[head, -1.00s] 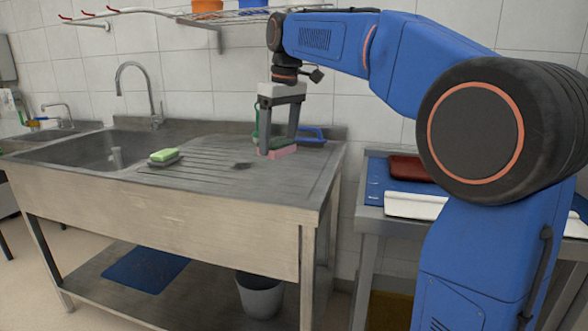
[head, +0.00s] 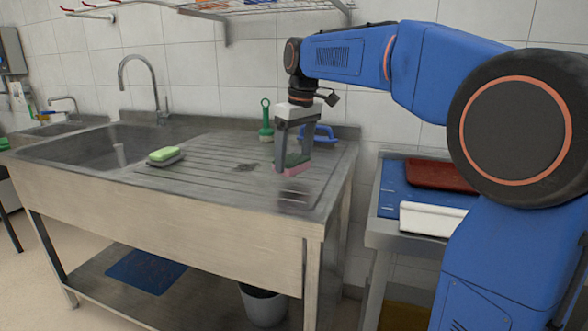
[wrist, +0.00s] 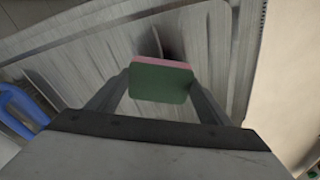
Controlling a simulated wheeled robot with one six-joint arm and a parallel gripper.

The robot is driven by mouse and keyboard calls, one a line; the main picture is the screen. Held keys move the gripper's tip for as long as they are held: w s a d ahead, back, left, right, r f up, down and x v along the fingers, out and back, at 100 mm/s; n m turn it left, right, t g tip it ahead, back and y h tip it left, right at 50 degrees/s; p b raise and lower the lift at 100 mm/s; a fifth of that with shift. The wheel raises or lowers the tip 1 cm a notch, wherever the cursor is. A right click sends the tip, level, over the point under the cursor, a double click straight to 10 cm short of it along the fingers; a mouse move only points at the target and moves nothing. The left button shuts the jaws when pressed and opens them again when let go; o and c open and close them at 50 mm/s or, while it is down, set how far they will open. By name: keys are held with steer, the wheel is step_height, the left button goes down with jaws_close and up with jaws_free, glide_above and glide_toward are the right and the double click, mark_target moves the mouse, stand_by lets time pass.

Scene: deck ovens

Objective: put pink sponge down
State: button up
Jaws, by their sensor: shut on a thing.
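The pink sponge (head: 292,168) has a dark green side and is held between the fingers of my gripper (head: 292,165). It hangs over the right part of the ribbed steel drainboard (head: 225,170), and a blurred dark patch shows on the steel below it. In the wrist view the sponge (wrist: 162,80) sits between both fingertips, its green face toward the camera and a pink edge beyond. The drainboard's ribs (wrist: 90,50) show behind it, and the sponge appears raised off the surface.
A green-and-grey sponge (head: 165,156) lies near the sink basin (head: 95,150). A green brush (head: 266,122) and a blue-handled brush (head: 318,134) stand at the back of the drainboard. A side table at right holds a dark red item (head: 442,176) and a white one (head: 432,219).

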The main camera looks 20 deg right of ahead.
mark_target(295, 160)
steer(key=shift+f, duration=1.75)
steer(key=o, duration=1.1)
steer(key=shift+f, duration=0.1)
steer(key=r, duration=0.4)
steer(key=s+r, duration=0.1)
steer(key=r, duration=0.3)
steer(key=d+r, duration=0.1)
steer(key=r, duration=0.3)
steer(key=shift+s, duration=0.25)
steer(key=shift+s, duration=0.15)
